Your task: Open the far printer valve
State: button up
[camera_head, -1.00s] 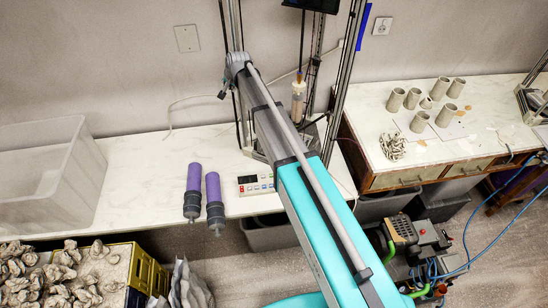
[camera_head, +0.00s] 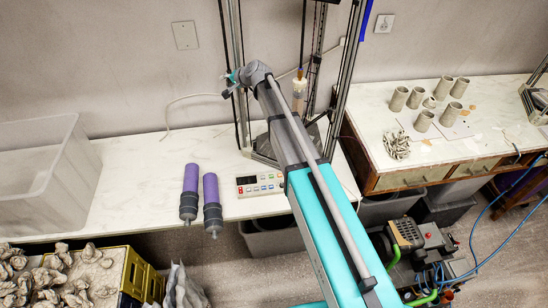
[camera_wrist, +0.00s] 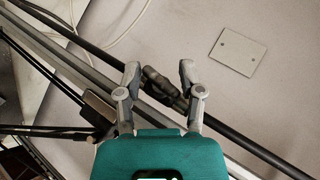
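My gripper (camera_wrist: 160,80) is seen in the wrist view with its two grey fingers spread apart. A dark, knobbed valve-like fitting (camera_wrist: 160,84) on a black tube lies between and beyond the fingertips. I cannot tell whether the fingers touch it, or whether the valve is open or closed. In the head view my gripper (camera_head: 230,84) is small, at the left uprights of the printer frame (camera_head: 240,50) by the back wall. The fitting is too small to make out there.
The printer's metal uprights and black rods crowd the gripper. Clay cups (camera_head: 422,121) stand on the right table.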

jog(key=shift+f+m+t+y+b, duration=0.1)
jog(key=shift+m+t+y+b, duration=0.35)
jog(key=shift+y+b, duration=0.85)
jog(key=shift+f+m+t+y+b, duration=0.2)
jog(key=shift+t+y+b, duration=0.45)
jog(key=shift+b, duration=1.25)
jog(key=m+t+y+b, duration=0.1)
jog(key=b, duration=0.1)
jog(key=shift+r+y+b, duration=0.15)
jog(key=shift+y+b, duration=0.1)
jog(key=shift+b, duration=0.15)
jog(key=shift+d, duration=0.1)
jog(key=v, duration=1.4)
jog(key=s+d+f+n+g+h, duration=0.2)
jog(key=s+f+n+g+h, duration=0.1)
jog(key=s+f, duration=0.3)
jog(key=s+d+f+n+g+h, duration=0.2)
jog(key=s+f+n+g+h, duration=0.1)
jog(key=s+f, duration=0.4)
jog(key=shift+s+f+n+g+h+p, duration=0.35)
jog(key=shift+s+g, duration=0.65)
jog(key=shift+s, duration=0.85)
jog(key=shift+d+r, duration=0.1)
